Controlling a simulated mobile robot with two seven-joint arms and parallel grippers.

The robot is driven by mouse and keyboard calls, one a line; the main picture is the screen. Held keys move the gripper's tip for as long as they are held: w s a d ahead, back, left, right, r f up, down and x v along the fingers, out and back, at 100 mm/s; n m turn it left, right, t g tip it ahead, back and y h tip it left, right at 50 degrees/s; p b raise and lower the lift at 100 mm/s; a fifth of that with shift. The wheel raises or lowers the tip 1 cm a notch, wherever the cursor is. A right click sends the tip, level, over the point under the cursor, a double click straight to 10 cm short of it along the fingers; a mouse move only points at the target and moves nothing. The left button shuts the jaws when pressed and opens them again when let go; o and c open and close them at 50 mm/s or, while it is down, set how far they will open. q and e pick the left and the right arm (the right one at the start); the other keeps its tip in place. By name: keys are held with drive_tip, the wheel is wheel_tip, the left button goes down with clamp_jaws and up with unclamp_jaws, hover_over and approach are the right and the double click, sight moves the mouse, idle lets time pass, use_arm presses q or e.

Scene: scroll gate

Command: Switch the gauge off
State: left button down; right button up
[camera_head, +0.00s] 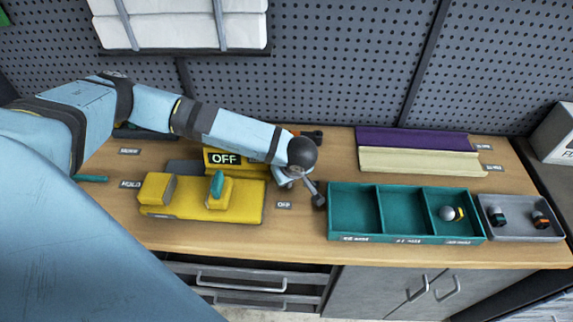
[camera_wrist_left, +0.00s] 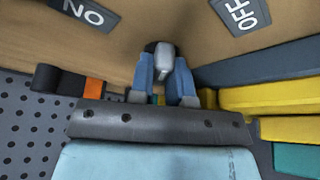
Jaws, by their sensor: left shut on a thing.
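The yellow housing (camera_head: 249,170) with a dark panel reading OFF (camera_head: 223,158) stands on the bench, partly hidden behind my left arm. My left gripper (camera_head: 304,186) is beside its right end, pointing down at the bench. In the wrist view my left gripper (camera_wrist_left: 165,78) is shut on a grey lever (camera_wrist_left: 165,60), with its blue fingers on either side. A white-lettered OFF label (camera_wrist_left: 240,14) lies to the right of the lever and an ON label (camera_wrist_left: 84,11) to the left. The OFF label also shows in the head view (camera_head: 284,205). My right gripper is not in view.
A yellow block fixture (camera_head: 235,212) with a teal handle (camera_head: 217,184) stands left of the gripper. A teal three-compartment tray (camera_head: 335,230) and a grey tray (camera_head: 520,236) are to the right. Purple (camera_head: 415,139) and cream (camera_head: 415,161) strips lie behind. A pegboard (camera_head: 345,70) closes the back.

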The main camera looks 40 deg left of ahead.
use_arm(q)
drive_tip(key=shift+m, duration=0.3)
idle(0.4)
drive_tip(key=c, duration=1.1)
unclamp_jaws()
drive_tip(key=b+v, duration=0.2)
drive_tip(key=v, duration=1.1)
drive_tip(key=shift+s+r, duration=0.2)
drive_tip(key=shift+r, duration=0.25)
